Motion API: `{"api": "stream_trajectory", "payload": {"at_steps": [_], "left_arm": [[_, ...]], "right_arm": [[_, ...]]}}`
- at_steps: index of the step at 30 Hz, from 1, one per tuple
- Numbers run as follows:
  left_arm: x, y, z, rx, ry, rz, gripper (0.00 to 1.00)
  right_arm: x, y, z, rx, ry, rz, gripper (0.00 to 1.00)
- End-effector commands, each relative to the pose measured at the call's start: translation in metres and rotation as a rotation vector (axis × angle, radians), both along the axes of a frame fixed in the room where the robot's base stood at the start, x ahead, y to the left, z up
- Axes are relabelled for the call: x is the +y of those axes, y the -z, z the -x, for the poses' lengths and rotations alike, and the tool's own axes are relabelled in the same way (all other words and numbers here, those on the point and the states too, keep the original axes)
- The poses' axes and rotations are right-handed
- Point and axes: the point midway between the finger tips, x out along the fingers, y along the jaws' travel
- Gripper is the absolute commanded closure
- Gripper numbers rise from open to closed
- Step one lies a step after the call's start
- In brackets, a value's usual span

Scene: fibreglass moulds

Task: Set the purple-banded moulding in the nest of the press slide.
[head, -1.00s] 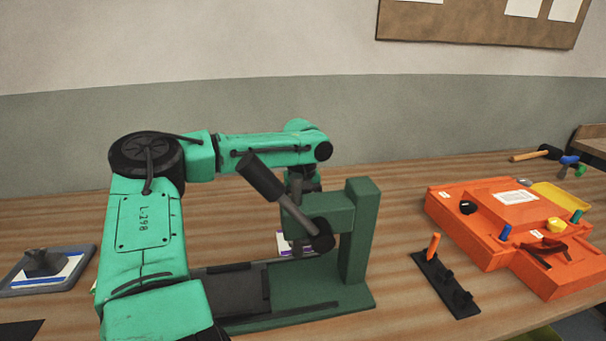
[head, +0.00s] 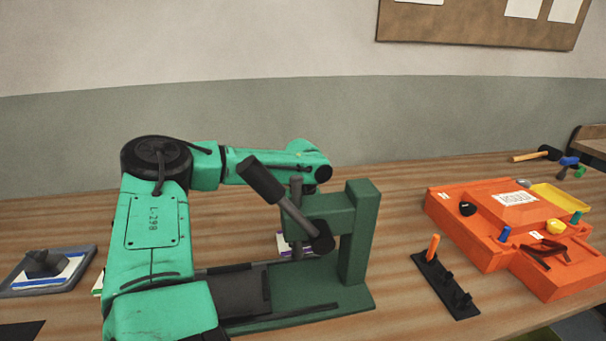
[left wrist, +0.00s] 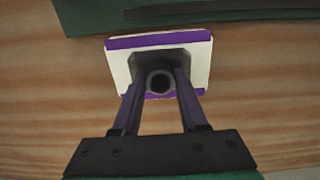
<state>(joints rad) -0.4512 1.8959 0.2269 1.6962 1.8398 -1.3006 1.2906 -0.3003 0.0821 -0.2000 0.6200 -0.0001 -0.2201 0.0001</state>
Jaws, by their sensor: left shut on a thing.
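The purple-banded moulding (left wrist: 197,62) is a cream plate with purple bands along two edges and a dark raised middle. My left gripper (left wrist: 158,78) is shut on that middle part. In the head view, a bit of the moulding (head: 283,243) shows behind the green press (head: 360,235), which hides the gripper. In the left wrist view, bare wood lies around the moulding and the press's green edge (left wrist: 220,12) is just beyond it. I cannot tell whether it touches the bench. The dark slide (head: 240,292) lies left of the press post; my arm partly covers it, and its nest is unclear.
The press's dark lever (head: 262,180) sticks up towards my forearm. A blue-banded piece (head: 45,266) sits on a grey tray at the left. A black rack (head: 445,285) with an orange peg and an orange fixture (head: 510,225) stand to the right. Wood between press and rack is clear.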

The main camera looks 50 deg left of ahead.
Motion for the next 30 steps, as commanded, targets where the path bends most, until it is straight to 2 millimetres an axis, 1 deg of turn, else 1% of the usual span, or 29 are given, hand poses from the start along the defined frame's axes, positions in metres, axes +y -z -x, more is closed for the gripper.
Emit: {"api": "stream_trajectory", "payload": {"at_steps": [5, 8, 11, 15, 18, 21, 25, 30], "left_arm": [[0.0, -0.018, -0.002, -0.006, 0.001, -0.001, 1.0], [0.0, -0.042, -0.002, -0.008, 0.001, -0.003, 1.0], [0.001, -0.074, -0.002, -0.008, -0.001, -0.004, 1.0], [0.001, -0.123, -0.001, -0.005, 0.0, -0.004, 1.0], [0.001, -0.155, -0.001, -0.004, -0.002, -0.004, 1.0], [0.0, -0.178, -0.001, -0.003, 0.0, -0.002, 1.0], [0.0, -0.195, -0.001, -0.001, -0.001, 0.0, 1.0], [0.0, -0.2, 0.0, 0.0, 0.001, -0.001, 1.0]], "right_arm": [[0.001, -0.001, 0.0, 0.0, 0.001, -0.002, 0.5], [0.002, -0.001, 0.0, 0.0, 0.001, -0.003, 0.5], [0.003, -0.001, 0.0, 0.0, 0.002, -0.004, 0.5], [0.003, -0.004, 0.0, 0.0, 0.002, -0.004, 0.5], [0.003, -0.007, 0.0, 0.0, 0.002, -0.004, 0.5], [0.003, -0.01, 0.0, 0.0, 0.002, -0.004, 0.5], [0.003, -0.012, 0.0, 0.0, 0.002, -0.004, 0.5], [0.003, -0.012, 0.0, 0.0, 0.002, -0.004, 0.5]]}}
